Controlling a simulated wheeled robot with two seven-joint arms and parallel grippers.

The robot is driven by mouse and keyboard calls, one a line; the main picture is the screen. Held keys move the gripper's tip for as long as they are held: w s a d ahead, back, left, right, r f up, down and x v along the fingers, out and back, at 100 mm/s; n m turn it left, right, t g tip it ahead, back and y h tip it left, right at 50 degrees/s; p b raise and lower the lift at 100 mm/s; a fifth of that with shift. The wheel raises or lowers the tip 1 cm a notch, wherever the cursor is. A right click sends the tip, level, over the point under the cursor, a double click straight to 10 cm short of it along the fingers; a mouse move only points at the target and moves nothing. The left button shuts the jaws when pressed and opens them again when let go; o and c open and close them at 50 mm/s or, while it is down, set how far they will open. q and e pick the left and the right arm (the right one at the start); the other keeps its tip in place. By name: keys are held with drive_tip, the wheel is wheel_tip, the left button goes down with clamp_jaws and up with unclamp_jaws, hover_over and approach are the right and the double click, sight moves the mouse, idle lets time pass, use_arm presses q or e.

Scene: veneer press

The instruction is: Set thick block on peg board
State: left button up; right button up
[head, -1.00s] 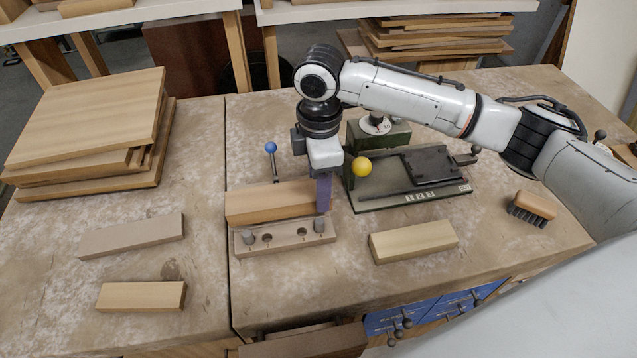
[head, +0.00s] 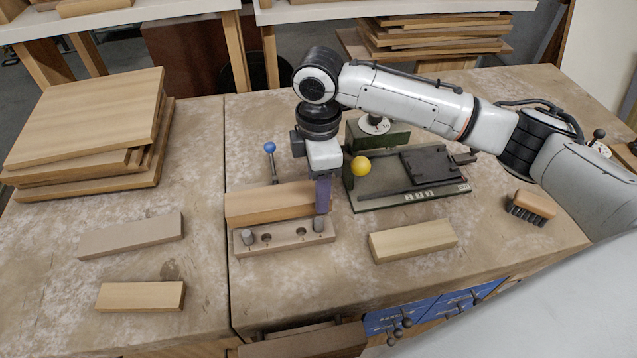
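The peg board (head: 283,238) is a pale wooden strip with two grey pegs and dark holes between them, at the front middle of the bench. A long wooden block (head: 268,204) lies right behind it. My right gripper (head: 323,196) points down at that block's right end, its purple finger overlapping the end; I cannot tell whether it grips it. A pale, fairly thick block (head: 413,241) lies right of the board. A grey-brown block (head: 131,236) and a smaller light block (head: 141,296) lie to the left. Which one is the thick block is unclear. My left gripper is not in view.
A dark green metal fixture (head: 410,185) with a yellow knob (head: 361,166) stands behind, right of my gripper. A blue-knobbed lever (head: 271,148) rises behind the long block. A brush (head: 532,206) lies at right, stacked boards (head: 88,125) at far left.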

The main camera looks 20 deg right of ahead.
drive_tip(key=shift+f, duration=1)
idle(1.3)
